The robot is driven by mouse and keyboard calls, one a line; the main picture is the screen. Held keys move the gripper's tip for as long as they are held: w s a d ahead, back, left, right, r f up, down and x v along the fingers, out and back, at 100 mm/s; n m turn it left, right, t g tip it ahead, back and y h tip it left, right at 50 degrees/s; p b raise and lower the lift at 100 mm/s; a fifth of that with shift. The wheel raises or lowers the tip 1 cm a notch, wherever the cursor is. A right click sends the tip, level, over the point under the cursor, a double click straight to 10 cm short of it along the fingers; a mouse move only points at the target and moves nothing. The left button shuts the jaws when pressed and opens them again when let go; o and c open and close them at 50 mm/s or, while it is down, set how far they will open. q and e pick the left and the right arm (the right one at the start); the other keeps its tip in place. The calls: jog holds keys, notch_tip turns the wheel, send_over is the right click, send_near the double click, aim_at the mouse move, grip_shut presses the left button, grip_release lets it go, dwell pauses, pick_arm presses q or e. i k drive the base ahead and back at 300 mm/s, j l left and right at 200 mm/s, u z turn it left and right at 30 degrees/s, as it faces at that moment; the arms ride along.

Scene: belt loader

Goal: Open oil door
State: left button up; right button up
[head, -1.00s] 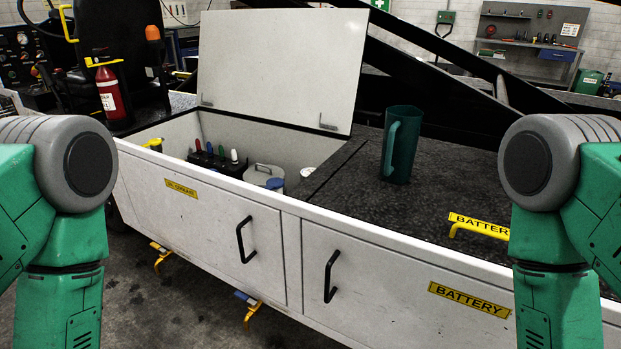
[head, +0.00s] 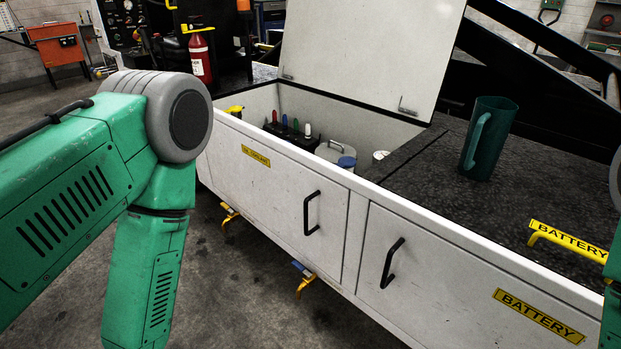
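The white front door (head: 270,205) with a small yellow label (head: 256,156), too small to read surely, is shut flush in the loader's side. Its black bar handle (head: 306,213) is upright near its right edge. Above it, the compartment's white top lid (head: 370,50) stands raised. My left arm comes in at the left and hangs down, apart from the door; its gripper is below the picture. Only slivers of my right arm show at the right edge, and its gripper is out of view.
Beside it is a shut door (head: 450,285) labelled BATTERY with its own black handle (head: 388,263). A green jug (head: 487,140) stands on the dark top. Yellow latches (head: 304,285) stick out below the doors. Bare floor (head: 235,310) lies in front.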

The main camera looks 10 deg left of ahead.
aim_at(307, 208)
jog(key=i+j+u, duration=0.5)
jog(key=u, duration=0.25)
jog(key=i, duration=0.1)
